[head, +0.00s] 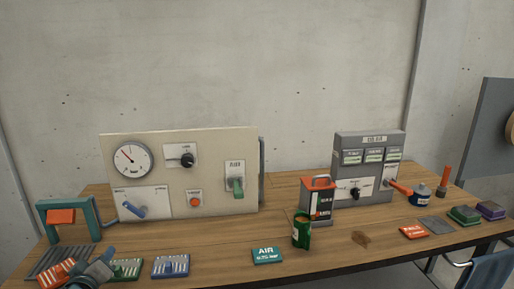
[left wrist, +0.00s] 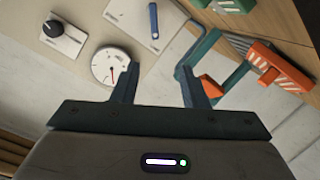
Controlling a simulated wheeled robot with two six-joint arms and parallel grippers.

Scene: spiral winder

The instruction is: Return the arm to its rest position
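My left gripper (head: 97,272) is low at the front left corner of the table in the head view. In the left wrist view its two fingers (left wrist: 160,88) stand wide apart with nothing between them. Near it in the head view are an orange-and-white block (head: 57,272), a green-and-white block (head: 126,269) and a teal frame (head: 89,217) with an orange flap. The teal frame also shows beyond the fingers in the left wrist view (left wrist: 228,78). My right gripper is in neither view.
A cream panel (head: 220,150) with gauge, knob and levers stands behind. A grey control box (head: 370,139), red-and-grey container (head: 318,187) and green cup (head: 301,235) stand to the right. A teal AIR card (head: 267,256) lies at the front. Open air lies above the table.

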